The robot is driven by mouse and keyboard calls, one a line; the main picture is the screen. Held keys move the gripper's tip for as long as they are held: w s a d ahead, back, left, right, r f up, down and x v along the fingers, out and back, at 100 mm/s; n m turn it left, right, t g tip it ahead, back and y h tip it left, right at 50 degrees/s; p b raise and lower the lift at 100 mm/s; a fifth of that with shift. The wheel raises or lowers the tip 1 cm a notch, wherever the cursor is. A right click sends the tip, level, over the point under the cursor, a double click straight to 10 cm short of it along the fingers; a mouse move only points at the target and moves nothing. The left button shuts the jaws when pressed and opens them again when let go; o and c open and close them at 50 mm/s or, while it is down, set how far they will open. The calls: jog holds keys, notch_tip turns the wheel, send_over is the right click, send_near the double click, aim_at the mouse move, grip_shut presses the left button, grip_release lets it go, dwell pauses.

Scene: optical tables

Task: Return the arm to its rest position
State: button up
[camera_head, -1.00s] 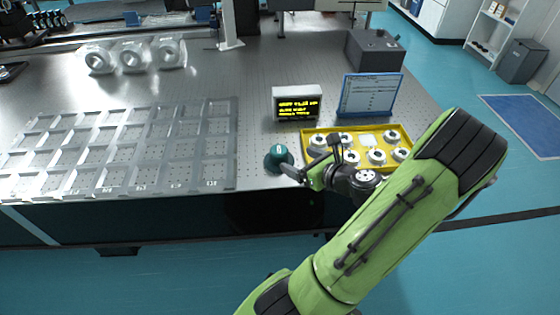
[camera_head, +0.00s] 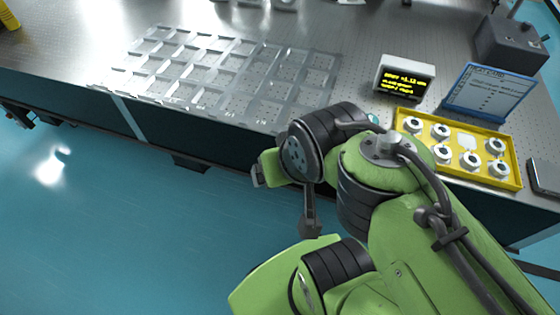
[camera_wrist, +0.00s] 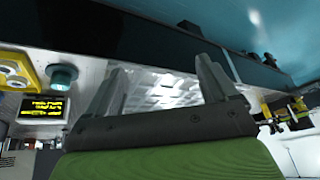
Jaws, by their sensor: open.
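My gripper (camera_wrist: 160,85) shows in the wrist view with its two grey fingers spread apart and nothing between them. Past the fingers, the grid tray is visible on the table. In the head view, my green arm (camera_head: 400,190) is folded in front of the table's front edge, over the blue floor.
The clear grid tray (camera_head: 262,77) lies on the optical table (camera_head: 365,55). A teal-topped object (camera_wrist: 62,76) stands near a display box (camera_head: 403,78). A yellow tray (camera_head: 512,165) holds several white round parts. A blue-framed card (camera_head: 490,95) and dark box (camera_head: 510,42) stand behind.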

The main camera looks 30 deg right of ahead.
jog(key=shift+s+a+r+n, duration=0.2)
jog(key=shift+s+r+n, duration=0.1)
jog(key=shift+s+n, duration=0.3)
jog(key=shift+s+a+r+n, duration=0.2)
jog(key=shift+s+r+n, duration=0.05)
jog(key=shift+s+n, duration=0.3)
notch_tip(320, 180, up, 12)
jog(key=p, duration=1.2)
jog(key=shift+w, duration=0.1)
